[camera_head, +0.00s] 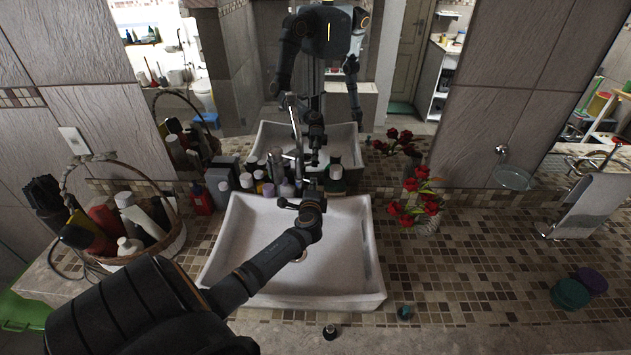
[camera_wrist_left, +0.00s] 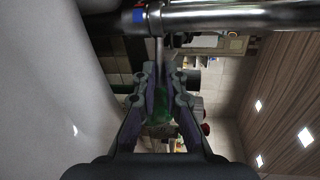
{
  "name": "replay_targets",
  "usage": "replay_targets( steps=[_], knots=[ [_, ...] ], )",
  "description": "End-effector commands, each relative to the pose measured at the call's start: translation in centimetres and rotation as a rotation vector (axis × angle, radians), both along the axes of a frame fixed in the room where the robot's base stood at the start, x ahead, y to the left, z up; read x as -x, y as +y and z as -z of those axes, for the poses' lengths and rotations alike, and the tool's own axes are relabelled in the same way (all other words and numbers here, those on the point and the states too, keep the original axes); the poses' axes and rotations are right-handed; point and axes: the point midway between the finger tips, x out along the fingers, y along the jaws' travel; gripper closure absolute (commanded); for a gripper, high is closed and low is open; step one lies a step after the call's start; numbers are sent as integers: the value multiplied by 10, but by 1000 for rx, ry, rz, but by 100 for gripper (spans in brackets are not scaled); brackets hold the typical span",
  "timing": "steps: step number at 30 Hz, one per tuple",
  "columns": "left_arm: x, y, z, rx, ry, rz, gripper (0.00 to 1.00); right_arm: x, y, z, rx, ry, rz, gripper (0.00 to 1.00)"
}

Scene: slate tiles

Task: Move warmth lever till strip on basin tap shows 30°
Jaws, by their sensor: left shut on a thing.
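The white rectangular basin (camera_head: 347,262) sits on the tiled counter, with its tall chrome tap (camera_head: 298,150) at its back edge. My left gripper (camera_head: 312,190) is over the back of the basin, at the tap. In the left wrist view the tap's chrome body (camera_wrist_left: 225,17) crosses the top, and a thin lever (camera_wrist_left: 160,49) runs from it between my left fingers (camera_wrist_left: 164,76), which are shut on it. A small blue patch (camera_wrist_left: 139,15) shows on the tap. I cannot read any number on a strip. My right gripper is outside the frames, except possibly in the mirror.
Bottles (camera_head: 220,186) crowd the basin's back left, beside a wicker basket (camera_head: 170,240) of toiletries. A vase of red flowers (camera_head: 425,205) stands to the right. The counter between is mostly clear.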

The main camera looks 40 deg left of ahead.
Motion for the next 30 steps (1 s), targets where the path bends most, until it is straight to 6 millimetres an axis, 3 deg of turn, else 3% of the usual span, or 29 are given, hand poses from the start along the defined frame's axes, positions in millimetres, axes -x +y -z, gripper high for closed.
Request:
replay_targets(
  steps=[6,14,15,20,30],
  knots=[
    [10,1,0,-1,2,140,100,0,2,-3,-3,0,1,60],
    [10,1,0,1,1,146,100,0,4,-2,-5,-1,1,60],
    [10,1,0,1,1,146,89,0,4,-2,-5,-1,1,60],
    [10,1,0,2,0,146,67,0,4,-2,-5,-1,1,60],
    [13,-1,0,0,1,146,67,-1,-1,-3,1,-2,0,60]
  ],
)
